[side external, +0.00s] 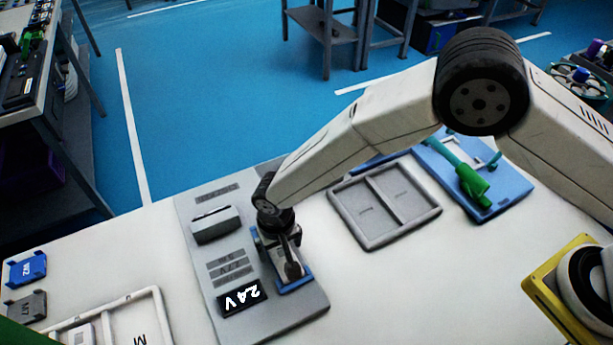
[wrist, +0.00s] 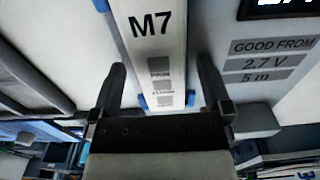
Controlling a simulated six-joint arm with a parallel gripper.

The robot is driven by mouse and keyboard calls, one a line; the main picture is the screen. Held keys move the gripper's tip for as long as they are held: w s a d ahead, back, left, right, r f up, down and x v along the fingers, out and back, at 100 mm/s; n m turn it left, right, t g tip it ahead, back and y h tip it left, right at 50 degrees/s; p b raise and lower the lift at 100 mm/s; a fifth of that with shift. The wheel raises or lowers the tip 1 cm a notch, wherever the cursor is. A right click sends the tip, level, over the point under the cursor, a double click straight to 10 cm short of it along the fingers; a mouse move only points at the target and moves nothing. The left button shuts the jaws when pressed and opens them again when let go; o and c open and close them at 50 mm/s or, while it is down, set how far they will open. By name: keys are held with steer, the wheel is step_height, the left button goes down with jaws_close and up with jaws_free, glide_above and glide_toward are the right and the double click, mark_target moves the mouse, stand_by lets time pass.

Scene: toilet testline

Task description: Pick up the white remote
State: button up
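The white remote (wrist: 158,52) shows in the wrist view, labelled M7 with grey squares below the label. Blue holder parts (wrist: 191,98) show at its sides. In the side view, the blue holder (side external: 301,286) is on the grey test panel, and my gripper hides most or all of the remote. My gripper (wrist: 162,66) is open, with one dark finger on each side of the remote in the picture and gaps visible beside it. It also shows in the side view (side external: 290,268), pointing down at the holder. I cannot tell how far the fingertips reach down.
The grey panel (side external: 205,265) carries a 2.4 V display (side external: 242,297) and a grey block (side external: 215,225). A grey divided tray (side external: 345,215) and a blue tray (side external: 515,190) with a green tool lie to the right. A white tray (side external: 155,305) is at lower left.

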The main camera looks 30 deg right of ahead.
steer(key=c, duration=1.2)
steer(key=shift+r, duration=0.15)
steer(key=shift+c, duration=0.2)
steer(key=shift+r, duration=0.85)
steer(key=s+d+r, duration=0.8)
steer(key=s+r, duration=0.3)
steer(key=shift+s, duration=0.2)
